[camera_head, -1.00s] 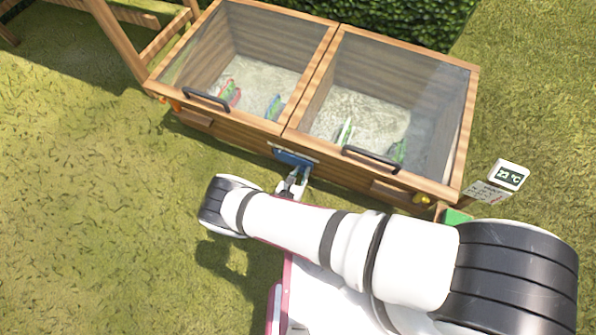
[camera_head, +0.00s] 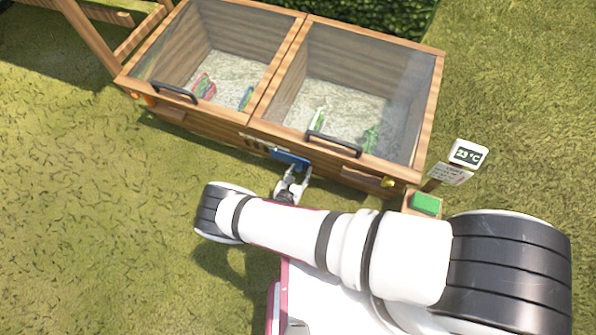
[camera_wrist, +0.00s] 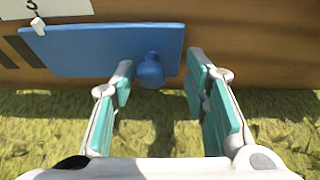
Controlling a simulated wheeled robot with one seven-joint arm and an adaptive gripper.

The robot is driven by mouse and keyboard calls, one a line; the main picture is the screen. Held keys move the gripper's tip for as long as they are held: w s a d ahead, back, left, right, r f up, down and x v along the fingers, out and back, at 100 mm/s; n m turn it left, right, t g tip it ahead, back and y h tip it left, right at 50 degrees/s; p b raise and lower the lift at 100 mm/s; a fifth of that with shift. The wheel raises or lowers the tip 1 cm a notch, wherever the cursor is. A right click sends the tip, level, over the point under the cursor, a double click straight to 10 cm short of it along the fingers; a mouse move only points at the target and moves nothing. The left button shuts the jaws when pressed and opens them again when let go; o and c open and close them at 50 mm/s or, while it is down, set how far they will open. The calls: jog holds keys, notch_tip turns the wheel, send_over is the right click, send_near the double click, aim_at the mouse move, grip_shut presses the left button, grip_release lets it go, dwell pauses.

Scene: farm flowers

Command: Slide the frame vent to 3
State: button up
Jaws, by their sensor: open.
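The frame vent is a blue sliding plate (camera_wrist: 100,50) with a round blue knob (camera_wrist: 150,72) on the wooden front of the cold frame. In the head view the blue plate (camera_head: 290,158) sits at the front's middle, with dark vent slots bare to its left. In the wrist view a white scale label (camera_wrist: 45,8) with a "3" and a white pointer (camera_wrist: 38,26) are at the plate's upper left. My gripper (camera_wrist: 160,105) is open, its teal-padded fingers on either side of the knob and apart from it. It also shows in the head view (camera_head: 293,180).
The wooden cold frame (camera_head: 200,140) has two glass lids with black handles, and plants inside. A sign reading 23 °C (camera_head: 467,155) and a box with a green top (camera_head: 426,203) stand at right. Grass (camera_head: 90,230) in front is open.

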jog(key=shift+a, duration=0.15)
jog(key=shift+s+a+r, duration=0.1)
jog(key=shift+s+r, duration=0.05)
jog(key=shift+s, duration=0.05)
jog(key=v, duration=1.1)
jog(key=shift+s, duration=0.25)
